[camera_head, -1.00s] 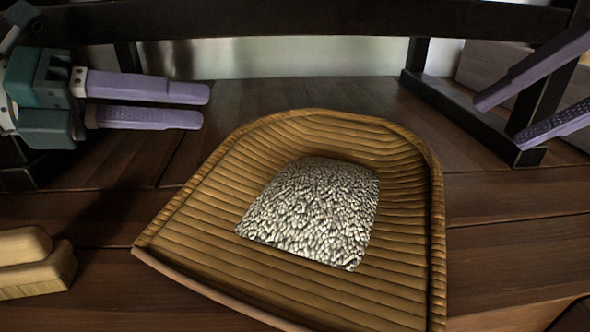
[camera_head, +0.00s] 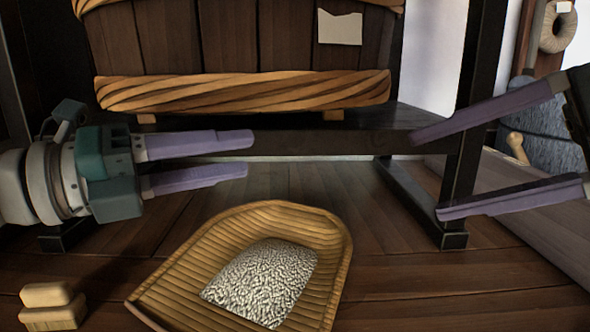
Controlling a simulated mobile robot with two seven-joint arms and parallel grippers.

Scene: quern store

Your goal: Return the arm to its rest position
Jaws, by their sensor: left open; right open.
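My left gripper (camera_head: 248,154) comes in from the left, its two purple fingers apart and nothing between them. It is above the wooden floor, up and to the left of the winnowing basket. My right gripper (camera_head: 425,177) comes in from the right, its purple fingers spread wide and empty, in front of the dark frame's right post. Neither gripper touches the basket.
A wooden brush or block (camera_head: 50,305) lies at the lower left.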

